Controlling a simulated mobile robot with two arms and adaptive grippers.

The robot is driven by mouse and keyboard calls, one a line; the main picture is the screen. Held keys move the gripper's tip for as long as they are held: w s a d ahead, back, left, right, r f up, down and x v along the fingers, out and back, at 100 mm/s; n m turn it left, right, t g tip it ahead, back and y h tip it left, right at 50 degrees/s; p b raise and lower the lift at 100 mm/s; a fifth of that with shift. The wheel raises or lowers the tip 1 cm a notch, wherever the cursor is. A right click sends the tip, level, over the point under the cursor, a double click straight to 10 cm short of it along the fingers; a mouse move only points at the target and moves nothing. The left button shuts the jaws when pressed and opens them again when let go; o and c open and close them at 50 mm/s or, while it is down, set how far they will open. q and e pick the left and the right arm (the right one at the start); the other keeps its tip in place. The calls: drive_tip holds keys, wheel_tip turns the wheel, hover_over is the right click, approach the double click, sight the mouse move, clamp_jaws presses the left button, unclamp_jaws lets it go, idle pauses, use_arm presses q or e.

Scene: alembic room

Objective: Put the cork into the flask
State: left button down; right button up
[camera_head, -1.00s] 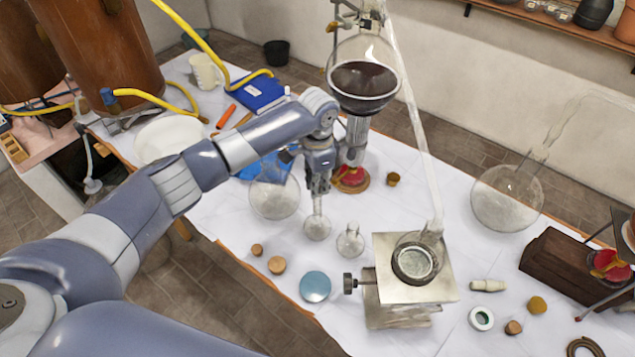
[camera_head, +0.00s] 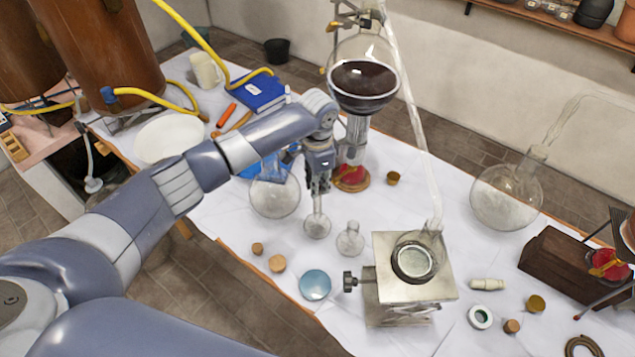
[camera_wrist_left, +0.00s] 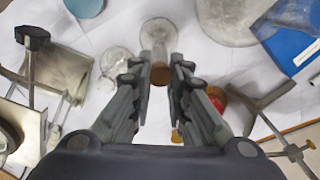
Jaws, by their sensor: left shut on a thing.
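My left gripper (camera_head: 318,186) is over a small round glass flask (camera_head: 317,226) on the white-covered table. In the left wrist view, the gripper (camera_wrist_left: 160,76) is shut on a small brown cork (camera_wrist_left: 160,74). The flask (camera_wrist_left: 158,32) shows just beyond the cork, its neck in line with it. I cannot tell whether the cork is in the neck or just above it. In the head view the fingers hide the cork. My right gripper is not in view.
A second small flask (camera_head: 350,240) stands close on the right, and a larger round flask (camera_head: 275,195) on the left. A metal stand (camera_head: 412,270), blue disc (camera_head: 315,285) and loose corks (camera_head: 277,263) are nearer. A burner with a dark-filled flask (camera_head: 364,82) stands behind.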

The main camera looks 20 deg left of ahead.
use_arm(q)
drive_tip(key=shift+s+f, duration=0.1)
drive_tip(key=shift+f, duration=0.15)
idle(0.7)
drive_tip(key=c, duration=1.5)
unclamp_jaws()
drive_tip(key=shift+o, duration=0.2)
drive_tip(key=o, duration=0.4)
drive_tip(key=shift+r, duration=0.1)
